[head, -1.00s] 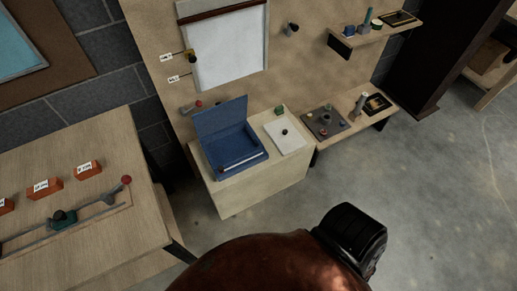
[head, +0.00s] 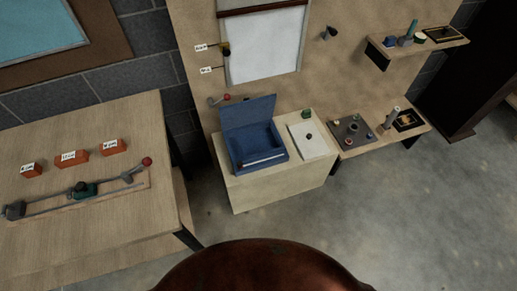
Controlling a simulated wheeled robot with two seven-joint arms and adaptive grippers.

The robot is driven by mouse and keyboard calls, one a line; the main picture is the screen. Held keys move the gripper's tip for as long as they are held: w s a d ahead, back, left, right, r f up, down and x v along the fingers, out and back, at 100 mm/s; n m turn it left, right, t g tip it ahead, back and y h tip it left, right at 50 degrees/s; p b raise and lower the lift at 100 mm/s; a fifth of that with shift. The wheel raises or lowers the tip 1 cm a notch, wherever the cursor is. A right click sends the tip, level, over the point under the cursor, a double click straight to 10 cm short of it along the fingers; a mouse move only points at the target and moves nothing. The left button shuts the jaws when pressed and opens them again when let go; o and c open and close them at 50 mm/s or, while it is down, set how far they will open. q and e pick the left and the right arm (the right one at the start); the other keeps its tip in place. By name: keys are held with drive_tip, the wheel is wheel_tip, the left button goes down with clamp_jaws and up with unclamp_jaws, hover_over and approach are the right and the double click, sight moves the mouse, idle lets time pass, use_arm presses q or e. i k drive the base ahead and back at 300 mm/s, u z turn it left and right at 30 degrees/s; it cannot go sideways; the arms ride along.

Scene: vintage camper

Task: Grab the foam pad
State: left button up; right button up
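I cannot tell for sure which thing is the foam pad. A flat white square piece (head: 301,149) with a small dark knob lies on the light wooden cabinet (head: 277,187), right of an open blue case (head: 254,159). The case's lid stands up at the back, and a pale thin bar lies along its front edge. Small detail inside the case is too dark to make out. Neither of my grippers shows in the head view.
A wooden table (head: 90,225) at left holds orange labelled blocks (head: 72,158) and a rod fixture (head: 85,189). Right of the cabinet, a low shelf bears a grey plate (head: 348,137) with knobs. An upper shelf (head: 420,50) holds small items. Floor (head: 400,220) at right is clear.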

sight(311, 144)
drive_tip(key=u, duration=0.15)
drive_tip(key=k, duration=0.35)
drive_tip(key=z, duration=0.65)
drive_tip(key=i, duration=1.6)
drive_tip(key=u, duration=0.4)
